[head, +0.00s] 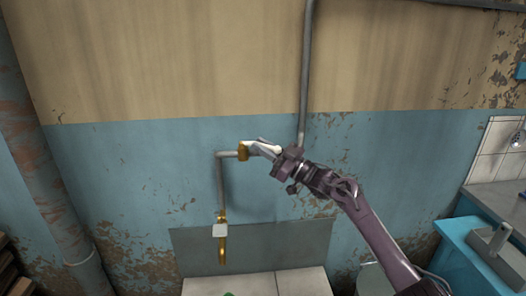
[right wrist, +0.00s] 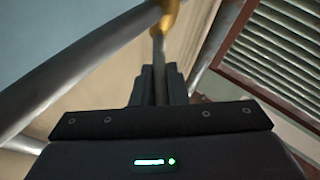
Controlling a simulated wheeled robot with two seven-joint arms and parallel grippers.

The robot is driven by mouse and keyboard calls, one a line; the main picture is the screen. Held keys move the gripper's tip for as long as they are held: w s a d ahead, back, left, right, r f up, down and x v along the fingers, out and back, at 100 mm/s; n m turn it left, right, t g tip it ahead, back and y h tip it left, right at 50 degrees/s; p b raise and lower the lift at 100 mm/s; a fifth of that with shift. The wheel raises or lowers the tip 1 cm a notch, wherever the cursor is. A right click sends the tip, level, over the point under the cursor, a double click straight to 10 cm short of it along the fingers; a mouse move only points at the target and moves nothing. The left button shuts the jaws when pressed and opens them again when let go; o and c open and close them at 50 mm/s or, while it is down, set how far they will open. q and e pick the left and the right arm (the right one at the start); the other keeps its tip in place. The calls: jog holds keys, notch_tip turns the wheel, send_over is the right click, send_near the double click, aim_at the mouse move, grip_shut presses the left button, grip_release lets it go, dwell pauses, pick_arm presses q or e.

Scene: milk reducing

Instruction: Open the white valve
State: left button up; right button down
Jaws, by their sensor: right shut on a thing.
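The white valve has a white lever handle (head: 262,148) that reaches right from a brass body (head: 243,151) on a grey pipe on the wall. My right gripper (head: 276,152) comes in from the lower right and is shut on the handle. In the right wrist view, the narrow handle (right wrist: 158,55) stands between my right fingers (right wrist: 159,84), with the brass body (right wrist: 166,14) just beyond. The fingers hide part of the handle. My left gripper is not in view.
A grey pipe (head: 219,180) runs down to a brass tap (head: 222,254) with a pale block (head: 220,230). A vertical pipe (head: 304,75) rises above my gripper. A pale worktop (head: 250,285) lies below; a blue counter (head: 462,243) stands at right.

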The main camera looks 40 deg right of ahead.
jog(key=shift+d+r, duration=0.1)
jog(key=shift+r, duration=0.35)
jog(key=c, duration=1.6)
grip_release()
jog(key=shift+o, duration=0.8)
jog(key=shift+s+f, duration=0.1)
jog(key=shift+f, duration=0.05)
jog(key=shift+f, duration=0.15)
jog(key=shift+s+f, duration=0.15)
jog(key=shift+f, duration=0.05)
jog(key=b+v, duration=0.1)
jog(key=v, duration=0.5)
jog(key=shift+s+d+r+b, duration=0.1)
jog(key=shift+s+b, duration=0.1)
jog(key=shift+b, duration=0.2)
jog(key=shift+s+d, duration=0.2)
jog(key=shift+s, duration=0.2)
jog(key=shift+c, duration=0.2)
